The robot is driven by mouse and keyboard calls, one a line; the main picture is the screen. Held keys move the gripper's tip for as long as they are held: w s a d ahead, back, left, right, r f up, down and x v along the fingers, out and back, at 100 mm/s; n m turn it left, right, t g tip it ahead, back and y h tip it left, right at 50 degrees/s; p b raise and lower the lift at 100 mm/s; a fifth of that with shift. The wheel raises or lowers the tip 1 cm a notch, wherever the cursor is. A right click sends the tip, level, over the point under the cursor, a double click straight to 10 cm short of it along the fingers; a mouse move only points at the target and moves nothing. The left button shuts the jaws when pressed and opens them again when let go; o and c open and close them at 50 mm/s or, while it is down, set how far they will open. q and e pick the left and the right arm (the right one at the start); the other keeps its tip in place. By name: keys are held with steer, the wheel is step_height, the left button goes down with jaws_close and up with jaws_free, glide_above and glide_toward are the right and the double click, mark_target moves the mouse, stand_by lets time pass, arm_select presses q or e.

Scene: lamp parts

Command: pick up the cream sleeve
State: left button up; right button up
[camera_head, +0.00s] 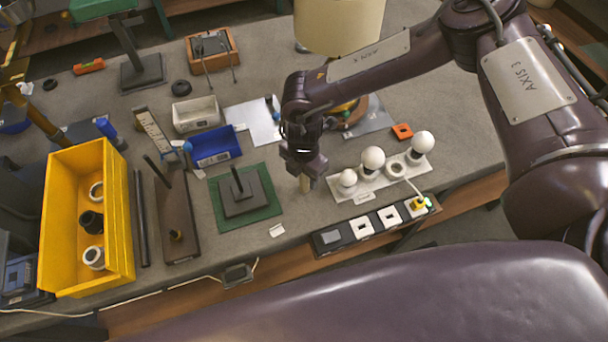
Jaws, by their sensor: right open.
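My left gripper is not in view.
A white holder (362,191) with several round bulbs stands close to the right of the gripper. A dark power strip (330,239) lies along the front edge. A green mat (262,214) with a dark base and a yellow bin (122,225) are to the left.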

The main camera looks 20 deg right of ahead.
mark_target(304, 180)
steer(key=shift+f, duration=1.5)
jaws_close()
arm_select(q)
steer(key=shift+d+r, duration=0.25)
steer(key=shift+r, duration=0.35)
arm_select(e)
steer(key=shift+r, duration=0.1)
